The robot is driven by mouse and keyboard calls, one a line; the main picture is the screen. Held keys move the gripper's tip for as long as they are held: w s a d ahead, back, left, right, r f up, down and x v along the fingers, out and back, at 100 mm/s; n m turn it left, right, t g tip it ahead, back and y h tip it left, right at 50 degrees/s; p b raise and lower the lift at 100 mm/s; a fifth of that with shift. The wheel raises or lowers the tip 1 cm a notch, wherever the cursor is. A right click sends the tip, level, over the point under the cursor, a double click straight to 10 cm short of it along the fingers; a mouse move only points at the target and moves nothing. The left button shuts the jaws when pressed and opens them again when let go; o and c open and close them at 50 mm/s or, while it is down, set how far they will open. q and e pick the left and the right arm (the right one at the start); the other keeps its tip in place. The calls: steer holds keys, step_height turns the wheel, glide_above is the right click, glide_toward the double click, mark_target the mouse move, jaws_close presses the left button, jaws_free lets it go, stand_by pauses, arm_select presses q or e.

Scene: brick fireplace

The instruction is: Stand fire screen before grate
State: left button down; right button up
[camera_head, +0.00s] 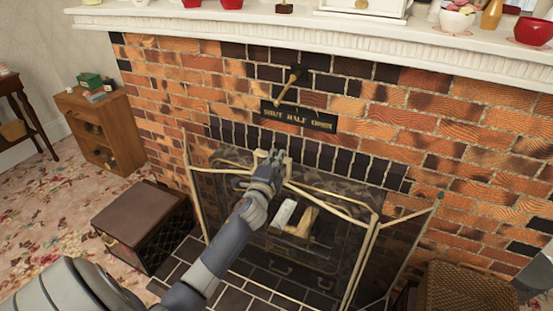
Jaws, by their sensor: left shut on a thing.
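The fire screen (376,262) has thin brass-coloured frames and dark see-through panels. It stands upright at the hearth, with side panels angled at left and right. My left gripper (270,160) is shut on the top of its middle panel, where the brass bars meet. My left forearm covers part of that panel. Behind the screen, the grate area (292,221) shows dimly with pale logs in it. Whether the screen's feet touch the hearth tiles is hard to tell. My right gripper does not show.
A dark-sided box with a brown lid (140,214) stands left of the hearth. A wicker basket (468,291) sits at the lower right. A white mantel shelf (300,32) with ornaments runs above. A small wooden cabinet (100,130) is at the left wall.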

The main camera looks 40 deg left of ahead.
arm_select(q)
steer(key=shift+f+b, duration=0.25)
steer(key=shift+b, duration=0.35)
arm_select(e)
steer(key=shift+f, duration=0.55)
arm_select(q)
steer(key=shift+f+b, duration=0.75)
steer(key=shift+f, duration=0.15)
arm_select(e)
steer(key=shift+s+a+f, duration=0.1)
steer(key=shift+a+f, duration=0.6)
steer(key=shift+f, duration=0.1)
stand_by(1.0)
arm_select(q)
steer(key=c, duration=1.7)
jaws_free()
steer(key=shift+d, duration=0.1)
steer(key=shift+o, duration=0.2)
steer(key=shift+s, duration=0.1)
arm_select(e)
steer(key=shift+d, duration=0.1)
arm_select(q)
steer(key=v, duration=0.8)
steer(key=shift+f, duration=0.15)
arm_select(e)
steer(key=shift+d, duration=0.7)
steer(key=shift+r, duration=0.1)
